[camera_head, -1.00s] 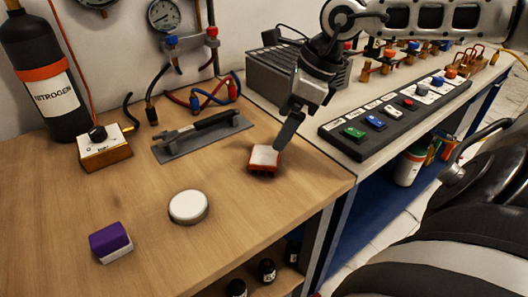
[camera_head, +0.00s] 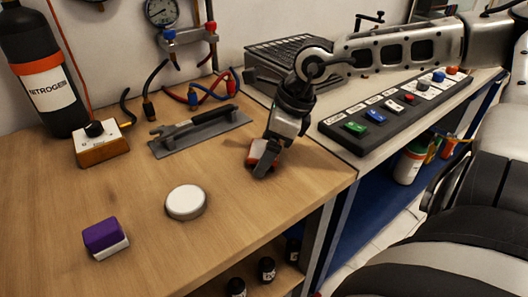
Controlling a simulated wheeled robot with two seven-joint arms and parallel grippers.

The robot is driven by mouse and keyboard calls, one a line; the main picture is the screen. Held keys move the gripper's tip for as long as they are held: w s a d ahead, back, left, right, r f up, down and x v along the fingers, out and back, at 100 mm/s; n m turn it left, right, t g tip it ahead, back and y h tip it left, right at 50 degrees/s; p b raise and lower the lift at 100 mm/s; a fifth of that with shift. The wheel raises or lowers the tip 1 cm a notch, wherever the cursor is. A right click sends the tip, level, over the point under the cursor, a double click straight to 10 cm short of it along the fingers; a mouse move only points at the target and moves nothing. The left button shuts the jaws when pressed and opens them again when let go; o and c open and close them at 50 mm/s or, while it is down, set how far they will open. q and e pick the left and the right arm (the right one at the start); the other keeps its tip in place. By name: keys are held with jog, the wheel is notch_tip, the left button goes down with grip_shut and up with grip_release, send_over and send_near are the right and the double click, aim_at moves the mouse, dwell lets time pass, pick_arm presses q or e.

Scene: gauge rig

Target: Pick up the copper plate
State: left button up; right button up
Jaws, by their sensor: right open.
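A small block with a white top and copper-red sides (camera_head: 253,157) lies on the wooden bench near its right edge. It is the only copper-coloured piece on the open bench top, but I cannot tell for sure that it is the copper plate. My right gripper (camera_head: 264,160) is open, pointing down at this block, with a dark finger in front of it that hides its right part. I cannot tell whether the fingers touch it. My left gripper is not in view.
A white disc (camera_head: 186,202) and a purple-and-white block (camera_head: 105,238) lie at the front left of the wooden bench (camera_head: 60,200). A button panel (camera_head: 395,112) stands on the right bench.

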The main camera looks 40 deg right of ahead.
jog(key=c, duration=1.3)
jog(key=shift+c, duration=0.2)
